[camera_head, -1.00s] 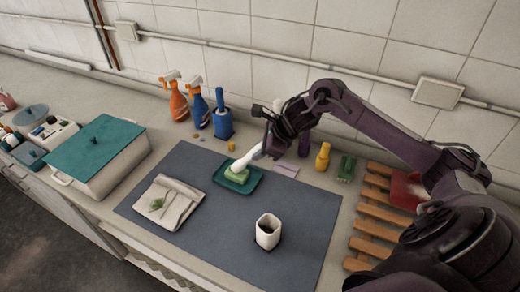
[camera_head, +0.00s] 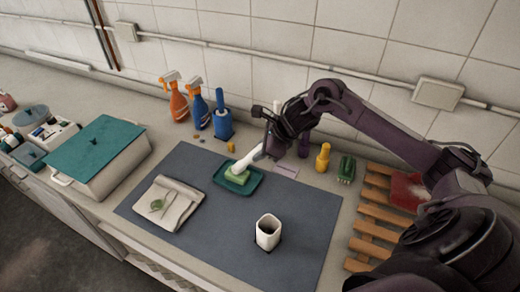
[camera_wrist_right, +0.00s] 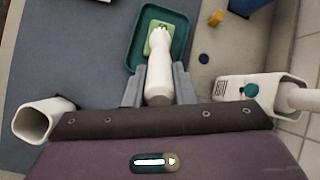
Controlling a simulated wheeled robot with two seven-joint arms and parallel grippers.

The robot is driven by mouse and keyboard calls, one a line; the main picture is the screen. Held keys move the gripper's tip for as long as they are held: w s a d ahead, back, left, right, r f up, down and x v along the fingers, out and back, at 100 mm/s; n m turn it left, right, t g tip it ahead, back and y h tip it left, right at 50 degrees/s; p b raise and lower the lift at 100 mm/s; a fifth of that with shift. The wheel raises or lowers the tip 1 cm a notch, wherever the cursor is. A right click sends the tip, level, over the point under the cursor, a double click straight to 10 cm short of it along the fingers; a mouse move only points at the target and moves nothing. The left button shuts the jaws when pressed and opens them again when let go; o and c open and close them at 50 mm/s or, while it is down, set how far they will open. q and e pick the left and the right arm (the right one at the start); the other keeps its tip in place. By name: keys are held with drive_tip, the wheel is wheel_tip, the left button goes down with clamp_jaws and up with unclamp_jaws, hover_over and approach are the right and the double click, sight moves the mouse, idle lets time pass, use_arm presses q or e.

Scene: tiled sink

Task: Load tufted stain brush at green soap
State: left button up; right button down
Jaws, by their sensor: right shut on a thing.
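My right gripper (camera_head: 268,150) is shut on the white handle of the stain brush (camera_head: 250,158). In the right wrist view the brush (camera_wrist_right: 159,75) extends away from between the fingers (camera_wrist_right: 158,88). Its head end is at the green soap (camera_head: 237,176), which lies in a dark teal tray (camera_head: 256,181). The soap also shows in the right wrist view (camera_wrist_right: 152,48), partly covered by the brush. The bristles are hidden, so I cannot tell how firmly they touch the soap. My left gripper is not in view.
A white cup (camera_head: 268,232) stands on the grey mat (camera_head: 215,237). A folded cloth (camera_head: 170,203) lies at the left. Spray bottles (camera_head: 178,97) and a blue holder (camera_head: 222,122) stand behind. A wooden rack (camera_head: 376,215) is at the right.

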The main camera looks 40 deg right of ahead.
drive_tip(key=shift+w+r+p, duration=0.15)
drive_tip(key=shift+r+p, duration=0.25)
drive_tip(key=shift+r, duration=0.45)
drive_tip(key=shift+r+p, duration=1.3)
drive_tip(key=shift+r, duration=1.25)
drive_tip(key=shift+f, duration=0.1)
